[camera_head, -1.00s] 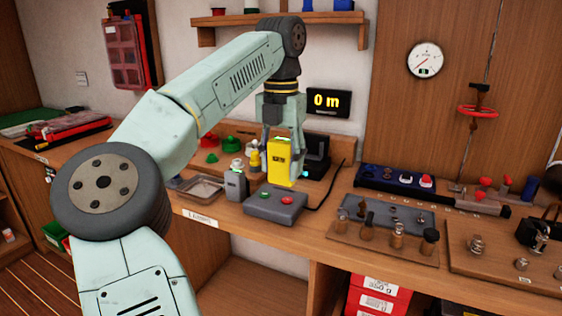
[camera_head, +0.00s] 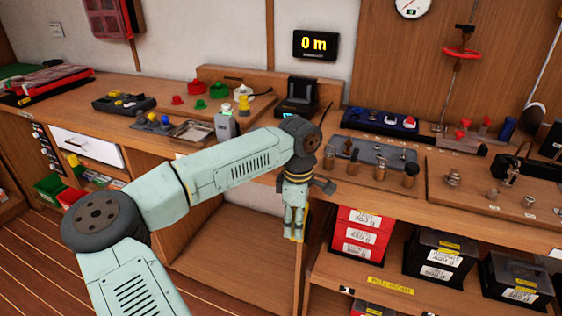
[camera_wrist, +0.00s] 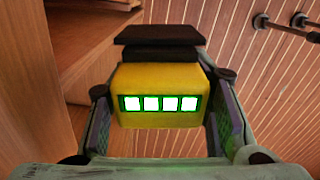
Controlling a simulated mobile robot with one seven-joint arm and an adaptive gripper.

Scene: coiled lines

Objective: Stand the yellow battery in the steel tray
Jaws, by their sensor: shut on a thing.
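My gripper (camera_head: 295,228) hangs fingers down in front of the bench's front edge, below the bench top. It is shut on the yellow battery (camera_wrist: 160,82), which fills the middle of the wrist view between the two fingers. The battery shows a row of lit green-white cells on the face toward the wrist camera. In the head view only a thin yellow strip of it shows beside the fingers. The steel tray (camera_head: 191,131) lies on the bench top, left of my gripper and farther back; it looks empty.
A grey device (camera_head: 225,125) stands just right of the tray. A black charger-like stand (camera_head: 297,97) is behind my arm. Wooden peg boards fill the right of the bench. Red boxes (camera_head: 362,238) sit on the shelf below, right of my gripper.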

